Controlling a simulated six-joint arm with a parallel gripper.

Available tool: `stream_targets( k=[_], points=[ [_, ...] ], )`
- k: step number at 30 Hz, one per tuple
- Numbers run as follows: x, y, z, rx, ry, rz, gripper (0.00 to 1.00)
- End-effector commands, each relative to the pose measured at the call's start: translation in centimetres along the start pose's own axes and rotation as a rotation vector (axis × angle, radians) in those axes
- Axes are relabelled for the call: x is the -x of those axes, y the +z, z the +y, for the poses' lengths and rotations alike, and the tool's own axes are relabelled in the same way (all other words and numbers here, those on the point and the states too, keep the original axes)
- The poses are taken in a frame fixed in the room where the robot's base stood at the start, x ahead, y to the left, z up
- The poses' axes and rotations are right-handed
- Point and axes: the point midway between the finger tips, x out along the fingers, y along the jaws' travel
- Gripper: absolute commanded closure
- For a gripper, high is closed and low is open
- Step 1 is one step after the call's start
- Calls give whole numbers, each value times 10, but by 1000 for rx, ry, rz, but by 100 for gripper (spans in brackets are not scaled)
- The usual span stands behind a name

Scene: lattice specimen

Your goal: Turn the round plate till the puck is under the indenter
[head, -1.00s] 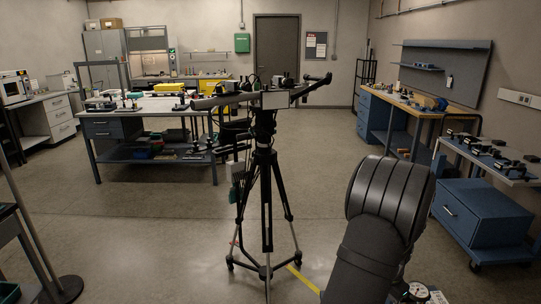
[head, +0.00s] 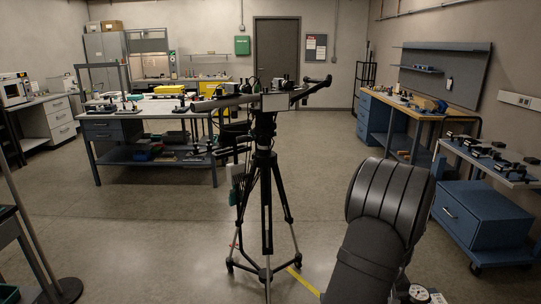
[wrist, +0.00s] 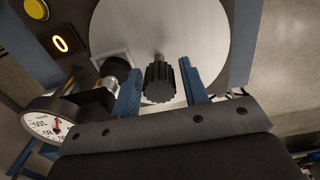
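The round plate (wrist: 210,28) is a pale metal disc at the top of the wrist view. A black ribbed knob (wrist: 158,84) with a short metal stem shows in front of it. My gripper (wrist: 161,80) is open, with one blue finger on each side of the knob. The fingers look apart from the knob, at least on the right. A dark cylinder (wrist: 117,70) stands left of the fingers; I cannot tell whether it belongs to the indenter. I cannot make out the puck. The head view shows my dark arm, with the gripper out of sight.
A yellow button (wrist: 38,9) and a small lit display (wrist: 61,45) are at upper left. In the head view, a tripod (head: 265,190) stands on the floor, with workbenches farther off.

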Motion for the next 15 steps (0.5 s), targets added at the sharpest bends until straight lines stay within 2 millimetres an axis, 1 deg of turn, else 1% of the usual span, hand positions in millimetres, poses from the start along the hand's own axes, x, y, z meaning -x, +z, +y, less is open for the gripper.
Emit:
stream_targets(
  k=[11, 15],
  points=[
    [0, 0, 0, -2, 0, 0, 51],
    [10, 0, 1, -2, 2, 2, 51]
  ],
)
